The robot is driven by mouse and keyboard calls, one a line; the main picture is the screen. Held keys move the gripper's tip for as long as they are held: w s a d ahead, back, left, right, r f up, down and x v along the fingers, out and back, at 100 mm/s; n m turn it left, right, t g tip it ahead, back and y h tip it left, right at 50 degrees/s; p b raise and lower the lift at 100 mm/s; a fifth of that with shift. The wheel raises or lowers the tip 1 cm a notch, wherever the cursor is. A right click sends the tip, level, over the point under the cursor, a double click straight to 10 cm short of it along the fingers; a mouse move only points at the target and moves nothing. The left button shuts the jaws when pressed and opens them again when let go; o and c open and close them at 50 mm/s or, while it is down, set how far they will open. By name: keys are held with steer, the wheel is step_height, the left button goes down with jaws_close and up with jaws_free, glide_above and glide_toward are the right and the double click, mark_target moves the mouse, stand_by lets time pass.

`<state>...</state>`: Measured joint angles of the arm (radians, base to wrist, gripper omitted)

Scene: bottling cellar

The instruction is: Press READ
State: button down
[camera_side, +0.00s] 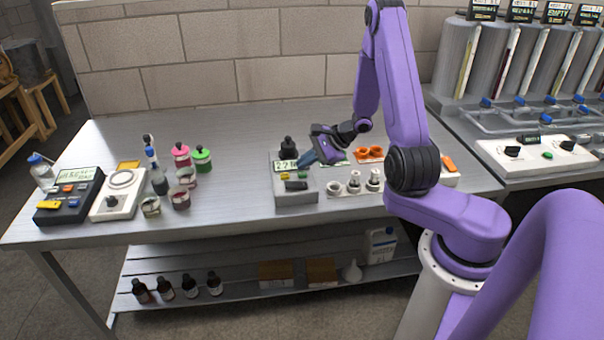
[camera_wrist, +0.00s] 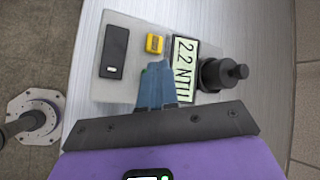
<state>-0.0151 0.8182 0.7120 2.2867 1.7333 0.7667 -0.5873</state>
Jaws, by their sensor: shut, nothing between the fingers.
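A grey meter (camera_side: 297,194) stands on the bench in the side view, and it also shows in the wrist view (camera_wrist: 122,82). Its display (camera_wrist: 183,68) reads 2.2 NTU. A yellow button (camera_wrist: 154,43), a black panel (camera_wrist: 114,51) and a black capped part (camera_wrist: 224,74) are on its top. A green button (camera_side: 302,174) shows beside the yellow one in the side view; my fingers hide that area in the wrist view. No READ label is legible. My gripper (camera_side: 305,160) is shut and empty, its blue fingertips (camera_wrist: 156,68) low over the meter; contact cannot be told.
A dark meter (camera_side: 88,201) with coloured buttons and a white round-topped device (camera_side: 126,204) stand at the left. Pink (camera_side: 182,155) and green (camera_side: 202,159) capped jars stand nearby. A white vial holder (camera_side: 355,190) is close right of the grey meter.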

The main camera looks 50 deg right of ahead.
mark_target(305, 174)
steer(key=shift+r, duration=0.1)
steer(key=shift+r, duration=2.4)
